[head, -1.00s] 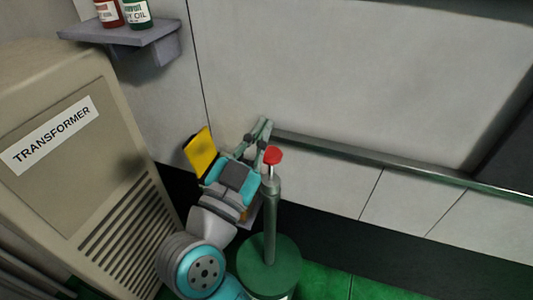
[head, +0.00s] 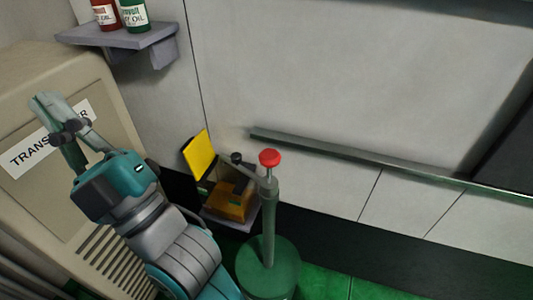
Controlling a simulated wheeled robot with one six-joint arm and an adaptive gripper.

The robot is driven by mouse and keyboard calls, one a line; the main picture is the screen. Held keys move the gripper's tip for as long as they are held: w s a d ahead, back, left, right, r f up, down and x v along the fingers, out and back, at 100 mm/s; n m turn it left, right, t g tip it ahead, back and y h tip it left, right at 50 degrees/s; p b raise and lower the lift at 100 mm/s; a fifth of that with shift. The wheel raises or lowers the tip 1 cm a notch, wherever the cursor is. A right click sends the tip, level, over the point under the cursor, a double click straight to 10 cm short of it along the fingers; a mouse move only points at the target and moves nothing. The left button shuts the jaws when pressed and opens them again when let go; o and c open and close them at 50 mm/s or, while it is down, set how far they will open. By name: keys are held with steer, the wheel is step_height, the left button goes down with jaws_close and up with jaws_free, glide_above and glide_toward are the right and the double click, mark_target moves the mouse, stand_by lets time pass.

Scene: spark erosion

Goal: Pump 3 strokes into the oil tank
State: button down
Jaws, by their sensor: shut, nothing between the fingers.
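A green pump (head: 270,215) stands on a round green base (head: 268,262) in the lower middle of the head view. A red knob (head: 270,158) tops its upright post. A grey lever with a dark end knob (head: 236,158) reaches from the post up to the left. Behind and left of the pump is an orange-yellow box (head: 229,203) with a yellow plate (head: 199,156) standing upright beside it; I cannot tell which part is the oil tank. My gripper (head: 46,104) is shut and empty at the left, in front of the transformer, well apart from the pump.
The beige transformer cabinet (head: 95,75) fills the left side. A grey shelf (head: 120,38) above it holds a red bottle (head: 105,14) and a green bottle (head: 134,15). A metal rail (head: 360,156) runs along the pale wall at the right. Green floor shows at the bottom.

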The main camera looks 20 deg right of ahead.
steer(key=w+d+f+m+g+h, duration=0.2)
steer(key=w+d+f+m+h, duration=0.3)
steer(key=w+f+m+h, duration=0.7)
steer(key=s+d+f+m+g+h, duration=0.3)
steer(key=d+m+h, duration=0.2)
steer(key=d+h, duration=0.2)
steer(key=s+d+f+m+g+h, duration=0.3)
steer(key=d+m+h, duration=0.3)
steer(key=d, duration=0.4)
steer(key=shift+s+f+m+g+h, duration=0.2)
steer(key=shift+f+m+g+h, duration=0.1)
steer(key=shift+f+g+h, duration=0.4)
steer(key=shift+d+f, duration=0.1)
glide_above(267, 161)
step_height(267, 161, down, 2)
steer(key=shift+w+d+f, duration=0.1)
steer(key=shift+w+f, duration=0.05)
steer(key=shift+f, duration=0.1)
steer(key=shift+a+f, duration=0.2)
steer(key=shift+f, duration=1.75)
